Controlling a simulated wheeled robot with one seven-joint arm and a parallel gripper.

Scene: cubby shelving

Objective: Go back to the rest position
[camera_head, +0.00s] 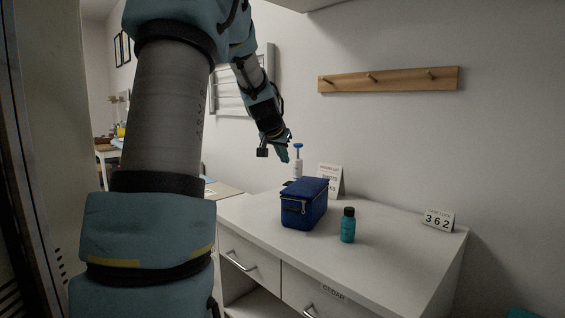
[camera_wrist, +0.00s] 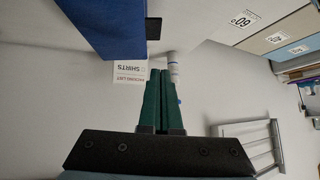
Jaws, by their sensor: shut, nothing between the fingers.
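My gripper (camera_head: 284,153) is above the back left part of the white cabinet top, near a white bottle with a blue pump (camera_head: 298,163). In the wrist view my gripper (camera_wrist: 164,72) has its two green fingers together, with nothing between them. A blue zipped bag (camera_head: 304,204) stands on the cabinet top, to the right of and below my gripper. The bag also fills the upper left of the wrist view (camera_wrist: 103,25). The fingertips look clear of the bag. The bottle shows partly behind the fingertips in the wrist view (camera_wrist: 173,68).
A teal bottle with a black cap (camera_head: 348,226) stands right of the bag. A small sign (camera_head: 331,180) is behind the bag. A number card (camera_head: 438,220) is at the right of the cabinet top (camera_head: 390,260). A wooden peg rail (camera_head: 388,79) is on the wall.

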